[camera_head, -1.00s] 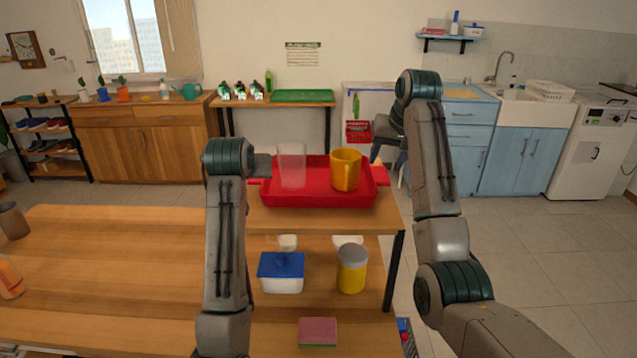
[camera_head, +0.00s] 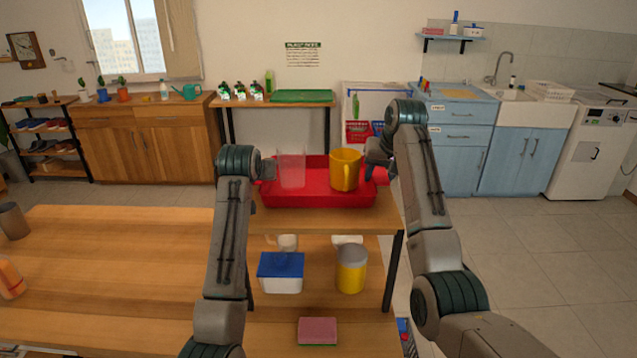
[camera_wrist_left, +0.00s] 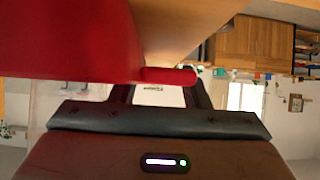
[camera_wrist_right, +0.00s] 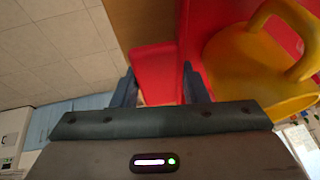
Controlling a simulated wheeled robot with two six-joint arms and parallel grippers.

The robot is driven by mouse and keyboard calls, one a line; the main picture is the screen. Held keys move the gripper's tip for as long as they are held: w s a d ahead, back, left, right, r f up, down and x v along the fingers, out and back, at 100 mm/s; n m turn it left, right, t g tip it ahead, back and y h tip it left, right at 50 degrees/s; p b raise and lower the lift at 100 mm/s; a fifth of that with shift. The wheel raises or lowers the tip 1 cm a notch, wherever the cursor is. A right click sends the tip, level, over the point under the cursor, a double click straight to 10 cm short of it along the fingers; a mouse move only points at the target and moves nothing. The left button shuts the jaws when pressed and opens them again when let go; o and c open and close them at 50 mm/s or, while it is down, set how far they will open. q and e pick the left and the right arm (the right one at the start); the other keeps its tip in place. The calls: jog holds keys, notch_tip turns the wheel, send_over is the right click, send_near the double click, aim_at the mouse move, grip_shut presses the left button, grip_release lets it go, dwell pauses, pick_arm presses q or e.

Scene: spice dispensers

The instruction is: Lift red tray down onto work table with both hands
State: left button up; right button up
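The red tray (camera_head: 320,196) sits on the top board of a wooden shelf unit (camera_head: 330,222). It holds a clear tumbler (camera_head: 291,168) and a yellow mug (camera_head: 344,172). My left gripper (camera_head: 268,168) is at the tray's left end; in the left wrist view its fingers are apart, with the red handle (camera_wrist_left: 168,76) by their tips. My right gripper (camera_head: 378,165) is at the right end; in the right wrist view its open fingers lie either side of the red handle (camera_wrist_right: 155,72). Contact cannot be told. The wooden work table (camera_head: 110,270) is at the left.
The work table's middle is bare; a dark cup (camera_head: 12,220) and an orange bottle (camera_head: 10,277) stand at its left edge. Below the tray are a blue-lidded box (camera_head: 281,272), a yellow jar (camera_head: 351,270) and a pink sponge (camera_head: 318,330).

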pick_arm(q)
jog(key=shift+c, duration=0.8)
pick_arm(e)
jog(key=shift+c, duration=0.8)
jog(key=shift+r, duration=0.1)
pick_arm(q)
jog(key=shift+r, duration=0.2)
pick_arm(e)
jog(key=shift+r, duration=0.1)
